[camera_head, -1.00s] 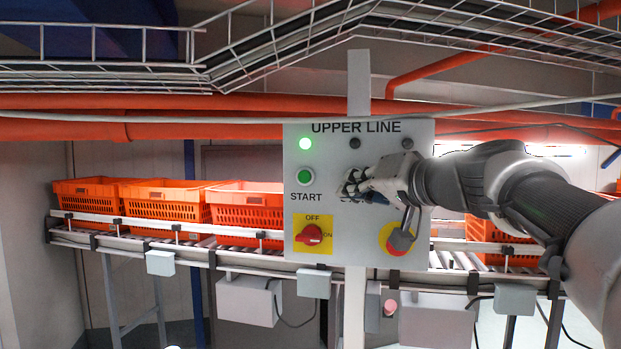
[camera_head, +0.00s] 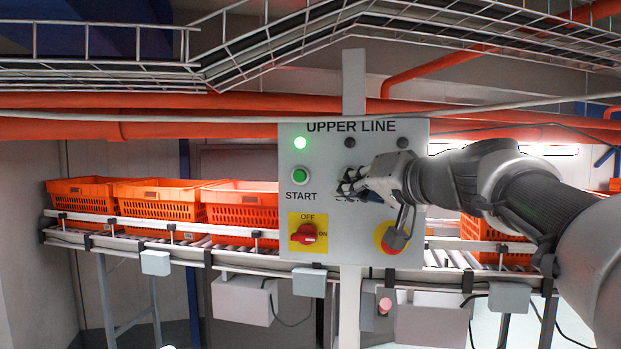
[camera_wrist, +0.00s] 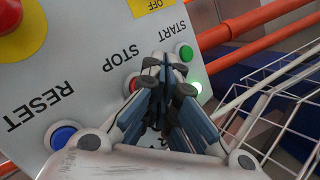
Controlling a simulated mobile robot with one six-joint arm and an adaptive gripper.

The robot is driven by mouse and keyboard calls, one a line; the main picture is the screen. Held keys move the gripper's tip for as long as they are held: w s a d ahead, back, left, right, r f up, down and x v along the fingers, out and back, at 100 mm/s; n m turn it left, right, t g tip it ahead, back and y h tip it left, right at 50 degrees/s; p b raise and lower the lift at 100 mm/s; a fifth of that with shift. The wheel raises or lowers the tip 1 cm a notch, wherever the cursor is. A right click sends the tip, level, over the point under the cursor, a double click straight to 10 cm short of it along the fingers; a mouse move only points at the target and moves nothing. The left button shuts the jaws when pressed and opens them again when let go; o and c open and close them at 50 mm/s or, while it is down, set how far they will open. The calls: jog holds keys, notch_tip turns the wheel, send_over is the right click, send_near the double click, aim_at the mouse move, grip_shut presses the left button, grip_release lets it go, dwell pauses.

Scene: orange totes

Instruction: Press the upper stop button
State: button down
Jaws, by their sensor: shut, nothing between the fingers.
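The grey control panel (camera_head: 300,262), headed UPPER LINE, faces me. Its STOP label shows in the wrist view (camera_wrist: 123,55), upside down. A red button (camera_wrist: 132,84) by that label is partly covered by my gripper; in the head view the gripper hides that spot. My gripper (camera_head: 347,186) is shut and empty, its fingertips in front of the panel right of the green START button (camera_head: 299,175). In the wrist view the fingertips (camera_wrist: 165,65) lie between the red button and the green START button (camera_wrist: 186,53). I cannot tell whether they touch the panel.
A blue button (camera_wrist: 63,135) is by the RESET label. A red emergency knob (camera_head: 394,238) on yellow sits below my gripper. A red rotary switch (camera_head: 307,233) is at lower left. Orange totes (camera_head: 160,200) stand on the conveyor behind. A wire cable tray (camera_head: 290,45) runs overhead.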

dwell(0.3)
jog(key=shift+w+d, duration=0.15)
jog(key=shift+w, duration=0.3)
jog(key=shift+w+d, duration=0.15)
jog(key=shift+w, duration=0.25)
dwell(0.6)
jog(key=shift+s+b, duration=0.15)
jog(key=shift+b, duration=0.15)
jog(key=shift+s+a+b, duration=0.25)
jog(key=shift+s+b, duration=0.2)
jog(key=shift+s, duration=0.25)
jog(key=shift+s+a+b, duration=0.25)
jog(key=shift+s+b, duration=0.15)
jog(key=shift+s, duration=0.4)
jog(key=shift+s+a+b, duration=0.3)
jog(key=shift+s+b, duration=0.15)
jog(key=shift+s, duration=0.35)
jog(key=shift+s+a+b, duration=0.25)
jog(key=shift+s+b, duration=0.15)
jog(key=shift+s, duration=0.4)
